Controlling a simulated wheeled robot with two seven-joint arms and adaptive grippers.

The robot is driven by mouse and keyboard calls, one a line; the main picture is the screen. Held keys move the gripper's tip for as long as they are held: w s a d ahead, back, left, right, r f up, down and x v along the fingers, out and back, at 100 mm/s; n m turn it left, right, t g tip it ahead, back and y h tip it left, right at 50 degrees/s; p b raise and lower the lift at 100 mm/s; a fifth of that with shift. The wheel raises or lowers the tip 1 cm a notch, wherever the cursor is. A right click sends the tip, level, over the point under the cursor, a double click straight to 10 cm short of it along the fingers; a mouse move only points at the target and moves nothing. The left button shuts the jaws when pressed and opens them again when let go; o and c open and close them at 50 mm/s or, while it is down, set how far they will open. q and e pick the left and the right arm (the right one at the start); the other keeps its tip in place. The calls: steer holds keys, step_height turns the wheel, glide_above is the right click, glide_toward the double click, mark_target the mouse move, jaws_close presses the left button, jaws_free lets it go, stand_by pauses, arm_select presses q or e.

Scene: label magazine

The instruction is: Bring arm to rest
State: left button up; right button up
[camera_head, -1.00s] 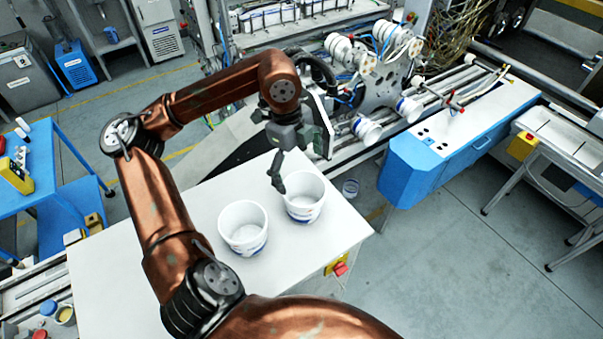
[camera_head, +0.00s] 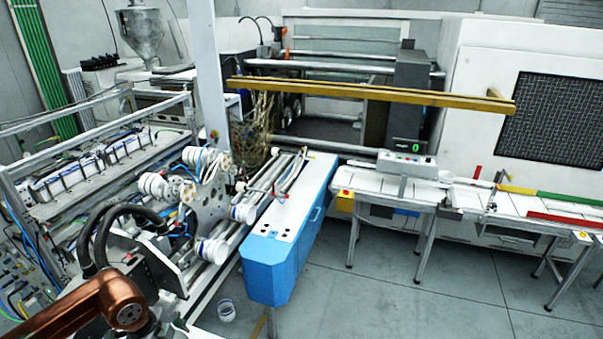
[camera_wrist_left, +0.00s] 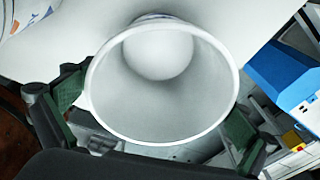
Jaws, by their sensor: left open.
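My left gripper (camera_wrist_left: 155,112) shows in the left wrist view. Its two green-padded fingers are spread wide and apart, one on each side of a white cup (camera_wrist_left: 165,85). The cup's open mouth faces the camera, and its inside looks empty. I cannot tell whether the fingers touch it. In the head view only a copper link of my left arm (camera_head: 95,308) shows at the lower left; the gripper there is out of frame. Part of a second white container with blue marks (camera_wrist_left: 25,12) shows at the wrist view's upper left. My right gripper is not in view.
A machine with white rollers (camera_head: 205,200) stands close to my left arm. A blue cabinet (camera_head: 275,265) is beside it. A conveyor (camera_head: 460,200) runs along the right. The grey floor at lower right is clear.

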arm_select(q)
steer(key=r, duration=0.1)
steer(key=r+b, duration=0.1)
steer(key=r, duration=0.2)
steer(key=shift+s+d+r+b, duration=0.15)
steer(key=shift+s+d+b, duration=0.05)
steer(key=shift+s+b, duration=0.1)
